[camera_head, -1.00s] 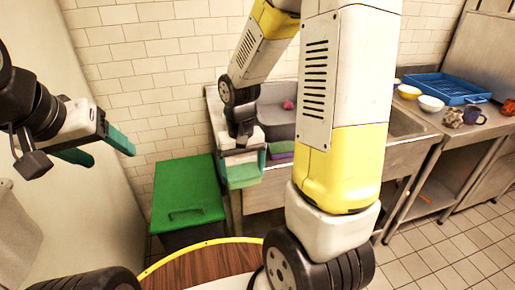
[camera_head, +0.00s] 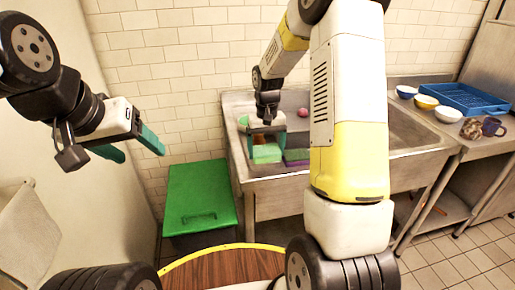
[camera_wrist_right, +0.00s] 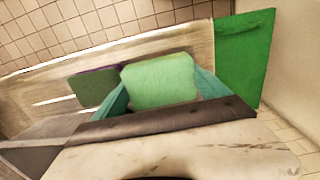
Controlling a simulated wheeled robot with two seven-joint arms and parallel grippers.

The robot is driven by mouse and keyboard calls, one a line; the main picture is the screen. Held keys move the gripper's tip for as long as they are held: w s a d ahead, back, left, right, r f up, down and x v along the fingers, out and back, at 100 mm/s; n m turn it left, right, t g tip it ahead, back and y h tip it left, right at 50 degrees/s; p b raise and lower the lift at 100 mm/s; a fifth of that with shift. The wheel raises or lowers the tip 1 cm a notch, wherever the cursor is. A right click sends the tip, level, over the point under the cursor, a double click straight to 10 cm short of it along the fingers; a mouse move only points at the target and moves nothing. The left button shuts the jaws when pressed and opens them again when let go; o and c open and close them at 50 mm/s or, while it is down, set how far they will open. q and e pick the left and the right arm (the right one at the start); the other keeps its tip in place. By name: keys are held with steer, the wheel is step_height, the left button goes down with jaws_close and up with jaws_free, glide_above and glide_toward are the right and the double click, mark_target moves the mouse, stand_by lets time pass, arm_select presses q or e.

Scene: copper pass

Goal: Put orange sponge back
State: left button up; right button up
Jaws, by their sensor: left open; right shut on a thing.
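My right gripper (camera_head: 266,146) is shut on a sponge with a light green face (camera_head: 267,154), above the left part of the sink's front rim. A small orange-brown patch shows between the fingers in the head view; I cannot tell if it is the sponge's body. In the right wrist view the held sponge (camera_wrist_right: 160,80) shows only its green face between teal fingers. A green-topped purple sponge (camera_head: 297,158) lies just right of it at the sink's front rim. My left gripper (camera_head: 136,146) is open and empty at the left, far from the sink.
The metal sink (camera_head: 405,160) has a pink item (camera_head: 303,112) inside. A green lidded bin (camera_head: 200,200) stands left of it. At the right, the counter holds a blue rack (camera_head: 470,98), bowls (camera_head: 426,102) and a dark mug (camera_head: 492,127). A round wooden top (camera_head: 225,270) is in front.

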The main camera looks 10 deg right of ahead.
steer(key=shift+f, duration=1.7)
steer(key=shift+f, duration=0.15)
steer(key=o, duration=1)
step_height(320, 180, up, 12)
steer(key=shift+r, duration=0.1)
step_height(320, 180, up, 5)
steer(key=t, duration=0.1)
glide_above(266, 157)
steer(key=s+r+t, duration=0.1)
steer(key=s+r, duration=0.1)
steer(key=s, duration=0.5)
steer(key=s+a+r+t+y, duration=0.1)
steer(key=s+r+t, duration=0.1)
steer(key=s, duration=0.5)
steer(key=s+r+t+y, duration=0.1)
steer(key=s+r+t, duration=0.1)
steer(key=s, duration=0.5)
steer(key=shift+a+r, duration=0.25)
steer(key=shift+r, duration=0.35)
